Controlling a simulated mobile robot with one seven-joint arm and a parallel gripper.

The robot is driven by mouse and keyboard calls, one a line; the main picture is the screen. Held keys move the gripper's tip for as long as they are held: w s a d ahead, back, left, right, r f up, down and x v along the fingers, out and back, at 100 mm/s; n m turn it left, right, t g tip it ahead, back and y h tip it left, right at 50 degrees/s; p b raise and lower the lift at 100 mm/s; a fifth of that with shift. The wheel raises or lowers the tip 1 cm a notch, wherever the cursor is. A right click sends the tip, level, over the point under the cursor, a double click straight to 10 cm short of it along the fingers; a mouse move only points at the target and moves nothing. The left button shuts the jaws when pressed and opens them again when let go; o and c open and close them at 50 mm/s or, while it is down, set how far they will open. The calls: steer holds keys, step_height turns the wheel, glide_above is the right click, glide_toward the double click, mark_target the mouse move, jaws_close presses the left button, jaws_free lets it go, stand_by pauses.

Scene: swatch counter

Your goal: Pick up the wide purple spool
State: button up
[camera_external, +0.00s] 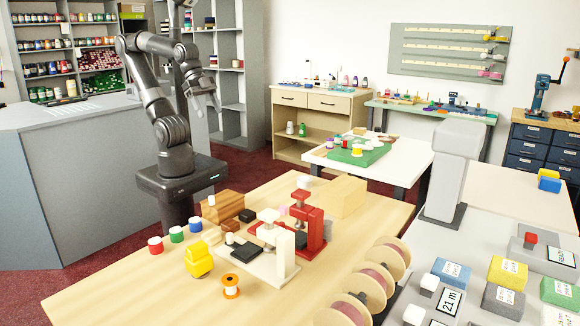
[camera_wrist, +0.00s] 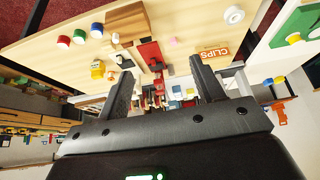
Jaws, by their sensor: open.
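I cannot single out a wide purple spool with certainty. Several large wooden reels with mauve thread (camera_external: 370,285) stand at the front right edge of the wooden table (camera_external: 110,285). A small purple-and-white item (camera_external: 330,144) is on the green mat of the white table behind.
A red press (camera_external: 314,230) and a white press (camera_external: 285,250) stand mid-table. Red (camera_external: 155,245), green (camera_external: 176,234) and blue (camera_external: 195,224) spools line the left. A yellow object (camera_external: 198,260) and an orange spool (camera_external: 231,286) are in front. The table's front left is clear.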

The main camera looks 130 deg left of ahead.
steer(key=w+a+r+n+y, duration=0.1)
steer(key=w+a+r, duration=0.1)
steer(key=w+a, duration=0.75)
steer(key=n+g+y, duration=0.1)
steer(key=n+g, duration=0.1)
steer(key=n, duration=0.2)
glide_toward(330, 139)
steer(key=x, duration=1.1)
steer(key=shift+s, duration=0.1)
steer(key=shift+d, duration=0.1)
steer(key=shift+c, duration=0.4)
steer(key=c, duration=1)
